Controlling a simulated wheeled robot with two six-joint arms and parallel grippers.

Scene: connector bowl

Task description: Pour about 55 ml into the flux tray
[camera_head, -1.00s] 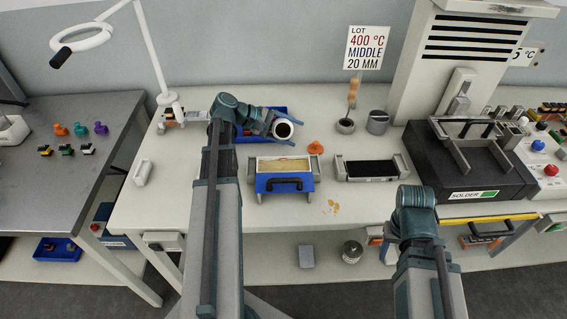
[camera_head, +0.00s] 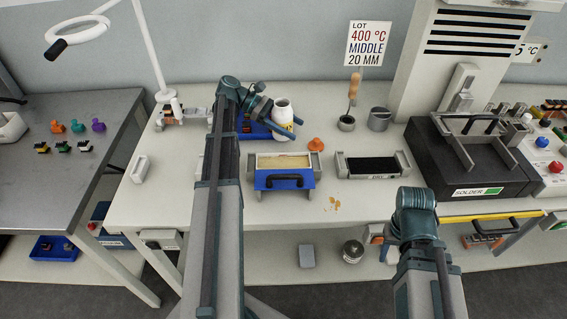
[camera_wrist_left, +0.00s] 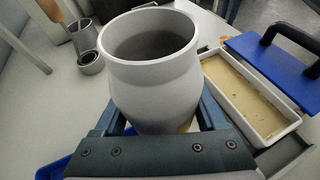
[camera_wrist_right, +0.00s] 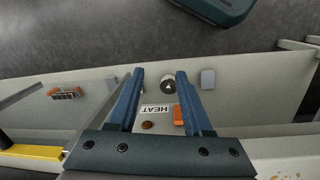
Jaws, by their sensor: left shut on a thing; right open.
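A white bottle (camera_head: 282,113) with a yellow label patch stands nearly upright in my left gripper (camera_head: 270,120), behind the flux tray. In the left wrist view the bottle (camera_wrist_left: 152,75) has a wide open mouth; its liquid level cannot be seen. The gripper fingers (camera_wrist_left: 165,118) close around its lower part. The flux tray (camera_wrist_left: 228,108) is a long white tray holding tan liquid, beside the bottle. In the head view the tray (camera_head: 259,157) sits behind a blue panel with a black handle. My right gripper (camera_wrist_right: 160,95) is open and empty, over the bench's front.
A dark-filled tray (camera_head: 341,167) stands right of the flux tray. An orange piece (camera_head: 316,145) and grey cups (camera_head: 378,119) stand behind. Amber spots (camera_head: 334,203) mark the bench.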

